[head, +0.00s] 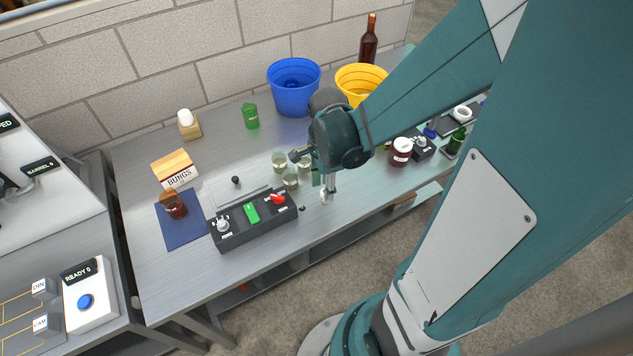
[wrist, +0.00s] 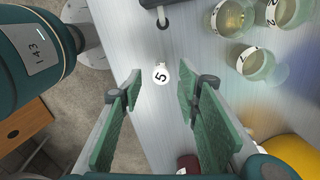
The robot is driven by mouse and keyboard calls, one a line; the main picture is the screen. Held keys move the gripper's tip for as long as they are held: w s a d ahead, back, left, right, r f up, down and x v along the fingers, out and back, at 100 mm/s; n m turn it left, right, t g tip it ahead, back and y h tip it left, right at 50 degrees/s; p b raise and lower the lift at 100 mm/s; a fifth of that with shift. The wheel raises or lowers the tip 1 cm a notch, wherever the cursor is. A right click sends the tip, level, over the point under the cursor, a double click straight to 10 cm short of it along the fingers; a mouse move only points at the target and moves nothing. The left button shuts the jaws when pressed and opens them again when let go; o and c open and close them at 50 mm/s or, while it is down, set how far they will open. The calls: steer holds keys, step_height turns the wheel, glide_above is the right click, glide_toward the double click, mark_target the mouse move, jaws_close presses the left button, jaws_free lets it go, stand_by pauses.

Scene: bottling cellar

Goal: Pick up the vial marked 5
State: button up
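The vial marked 5 (wrist: 161,76) shows in the wrist view as a small pale round shape with a black 5 on it, over the grey table top. It lies between and a little beyond the green fingertips of my gripper (wrist: 160,92). The fingers are apart with nothing between them touching either pad, so my gripper is open. In the head view my gripper (head: 329,183) points down near the table's front edge, with the small pale vial (head: 324,198) at its tips. How far the tips are above the vial is hard to tell.
Several glass jars with number labels, one marked 7 (wrist: 256,63), stand close to the right in the wrist view. A black switch box (head: 240,229) stands left of my gripper in the head view. The table's front edge is close by, with floor beyond. A dark round hole (wrist: 163,22) is nearby.

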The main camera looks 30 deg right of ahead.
steer(key=shift+f, duration=0.1)
stand_by(0.3)
steer(key=shift+w+f+b, duration=0.15)
steer(key=shift+f+b, duration=0.65)
steer(key=shift+f, duration=1.75)
steer(key=c, duration=1)
